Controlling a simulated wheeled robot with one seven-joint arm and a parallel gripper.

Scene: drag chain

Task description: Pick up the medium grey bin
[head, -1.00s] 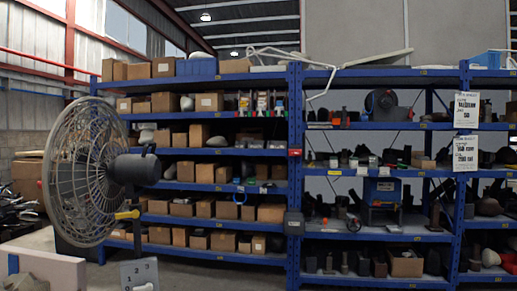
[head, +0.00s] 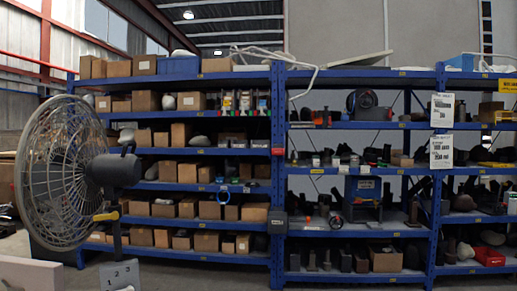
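I cannot make out with certainty which thing is the medium grey bin. A grey-blue box-like thing (head: 363,196) stands on a middle shelf of the right-hand rack bay, with small items around it, but I cannot tell whether it is a bin. A small grey box (head: 277,222) sits against a rack post. My gripper is not in view.
Blue racks (head: 200,151) full of brown boxes and dark parts span the view. A large fan (head: 62,175) stands at the left front. A grey panel numbered 1 2 3 (head: 120,275) and a pale block (head: 28,273) are at the lower left. A red bin (head: 489,256) is at the lower right.

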